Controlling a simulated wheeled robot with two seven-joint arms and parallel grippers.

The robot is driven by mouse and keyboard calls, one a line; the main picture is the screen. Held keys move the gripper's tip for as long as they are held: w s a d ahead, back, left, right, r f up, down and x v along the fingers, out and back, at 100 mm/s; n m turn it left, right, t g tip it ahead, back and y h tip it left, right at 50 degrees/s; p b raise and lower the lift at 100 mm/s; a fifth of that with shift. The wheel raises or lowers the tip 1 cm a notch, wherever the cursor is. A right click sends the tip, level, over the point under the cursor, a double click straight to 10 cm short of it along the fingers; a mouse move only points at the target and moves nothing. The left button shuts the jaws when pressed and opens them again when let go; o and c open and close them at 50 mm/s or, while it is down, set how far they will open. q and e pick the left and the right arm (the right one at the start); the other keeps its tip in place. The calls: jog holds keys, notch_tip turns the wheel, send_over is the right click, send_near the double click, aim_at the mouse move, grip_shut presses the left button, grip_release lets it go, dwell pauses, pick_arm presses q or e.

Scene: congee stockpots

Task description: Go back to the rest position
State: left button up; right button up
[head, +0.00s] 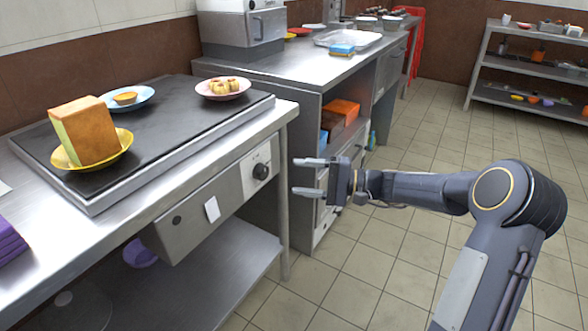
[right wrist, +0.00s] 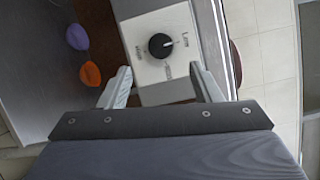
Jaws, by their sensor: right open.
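My right gripper (head: 309,177) is open and empty in the head view. It hangs in the air to the right of the griddle's control knob (head: 260,171), apart from it, with its fingers pointing left. In the right wrist view the two spread fingers of the right gripper (right wrist: 164,88) frame the white control panel (right wrist: 152,77) and its black knob (right wrist: 160,45), with nothing between them. My left gripper does not show in either view.
The black griddle (head: 160,123) holds a yellow plate (head: 122,152) with a large bread-like block (head: 86,131), a blue plate (head: 140,104) and a pink plate (head: 240,92). A steel counter (head: 285,67) stands behind. Open tiled floor (head: 405,262) lies to the right.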

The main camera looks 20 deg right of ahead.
jog(key=s+a+r+n+g+h, duration=0.1)
jog(key=s+a+n+g+h, duration=0.2)
jog(key=s, duration=0.6)
jog(key=s+a+n+g+h, duration=0.15)
jog(key=s+a, duration=0.25)
jog(key=s, duration=0.4)
jog(key=s+d+f+n+h, duration=0.1)
jog(key=s+f+h, duration=0.1)
jog(key=s, duration=0.3)
jog(key=s+d+f+t+h, duration=0.1)
jog(key=s+f+h, duration=0.15)
jog(key=s, duration=0.25)
jog(key=s+d+f+n+h, duration=0.1)
jog(key=s+f+h, duration=0.15)
jog(key=s, duration=0.25)
notch_tip(320, 180, up, 35)
jog(key=p, duration=3.4)
jog(key=shift+s+p, duration=0.15)
jog(key=shift+p, duration=0.15)
